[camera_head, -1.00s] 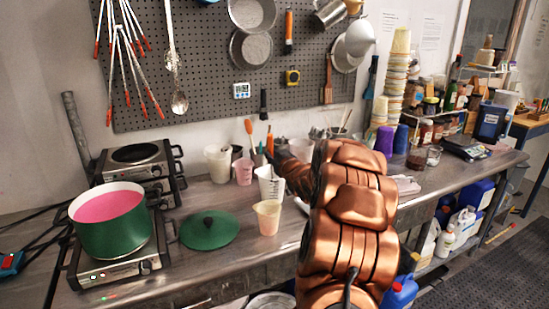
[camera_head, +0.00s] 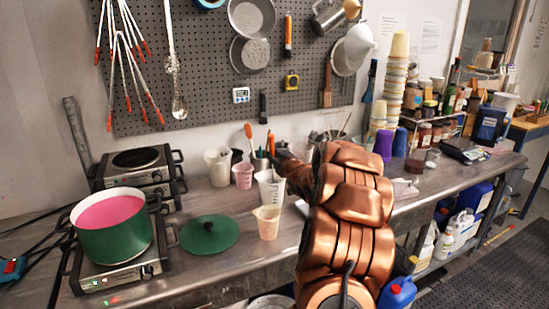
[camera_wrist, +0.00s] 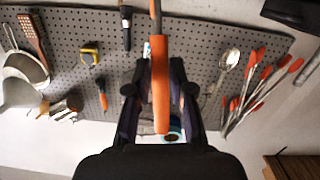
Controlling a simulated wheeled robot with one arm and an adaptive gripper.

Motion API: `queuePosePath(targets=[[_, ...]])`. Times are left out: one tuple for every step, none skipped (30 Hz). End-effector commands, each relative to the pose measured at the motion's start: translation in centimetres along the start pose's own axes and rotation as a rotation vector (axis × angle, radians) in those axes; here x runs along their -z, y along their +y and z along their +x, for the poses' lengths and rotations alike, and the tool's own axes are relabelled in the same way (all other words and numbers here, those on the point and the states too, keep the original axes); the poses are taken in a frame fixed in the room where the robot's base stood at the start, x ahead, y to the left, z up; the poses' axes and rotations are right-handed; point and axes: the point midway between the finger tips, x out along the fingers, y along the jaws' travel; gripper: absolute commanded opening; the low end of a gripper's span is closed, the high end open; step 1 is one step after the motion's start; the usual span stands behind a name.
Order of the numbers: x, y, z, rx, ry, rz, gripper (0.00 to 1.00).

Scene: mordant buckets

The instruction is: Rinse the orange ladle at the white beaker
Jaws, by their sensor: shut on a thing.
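My gripper (camera_head: 282,154) is above the back of the bench, mostly hidden behind my copper arm. In the wrist view its fingers (camera_wrist: 160,92) are shut on the orange handle of the ladle (camera_wrist: 161,95). The handle also shows as a thin orange upright in the head view (camera_head: 270,144). The ladle's bowl is not discernible in either view. The white beaker (camera_head: 270,190), with markings on its side, stands on the bench just below and in front of my gripper. I cannot tell whether the ladle reaches into it.
A cream beaker (camera_head: 267,223), a pink beaker (camera_head: 243,176) and a white jug (camera_head: 217,168) stand close by. A green lid (camera_head: 209,235) lies left of them. A green pot of pink liquid (camera_head: 113,236) sits on a hotplate. A pegboard (camera_head: 205,60) hangs behind.

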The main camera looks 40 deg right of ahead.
Motion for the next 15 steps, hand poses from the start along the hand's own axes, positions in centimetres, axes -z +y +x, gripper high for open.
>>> queuePosePath(targets=[[0.8,0.1,-0.1,0.000,0.001,0.000,0.00],[1.0,0.1,-0.1,0.000,0.001,0.000,0.00],[1.4,0.2,-0.1,0.000,0.001,-0.001,0.00],[1.6,0.2,-0.1,0.000,0.001,-0.001,0.00],[1.8,0.3,-0.1,0.000,0.001,-0.001,0.00],[2.1,0.3,-0.2,0.000,0.001,-0.001,0.00],[2.4,0.3,-0.2,0.000,0.000,-0.002,0.00],[2.6,0.4,-0.2,0.000,0.000,-0.002,0.00],[2.9,0.4,-0.2,0.000,0.000,-0.002,0.00],[3.1,0.4,-0.3,0.000,0.000,-0.002,0.00],[3.4,0.5,-0.3,0.000,0.000,-0.002,0.00],[3.7,0.5,-0.3,0.000,0.000,-0.002,0.00],[3.9,0.6,-0.3,0.000,0.000,-0.002,0.00],[4.2,0.6,-0.3,0.000,0.000,-0.002,0.00],[4.5,0.7,-0.4,0.000,0.000,-0.001,0.00]])
